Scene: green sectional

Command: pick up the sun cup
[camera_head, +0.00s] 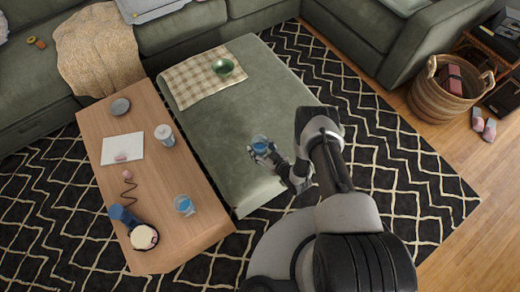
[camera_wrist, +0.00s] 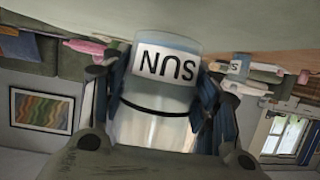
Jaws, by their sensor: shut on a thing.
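The sun cup (camera_wrist: 168,64) fills the middle of the wrist view. It is a clear cup with a white label whose black letters read SUN, upside down in that picture. My gripper (camera_wrist: 160,108) is shut on the cup, with dark fingers on both sides of it. In the head view the cup (camera_head: 260,143) shows blue at its top. My gripper (camera_head: 267,154) holds it over the green sectional's chaise (camera_head: 240,120). The cup's base is hidden in the head view.
The wooden table (camera_head: 105,190) at left bears another blue-topped cup (camera_head: 184,205), a lidded cup (camera_head: 164,134), a grey dish (camera_head: 120,106), a white sheet (camera_head: 122,147) and a blue-and-cream item (camera_head: 143,237). A green bowl (camera_head: 223,66) sits on a checkered cloth (camera_head: 192,82).

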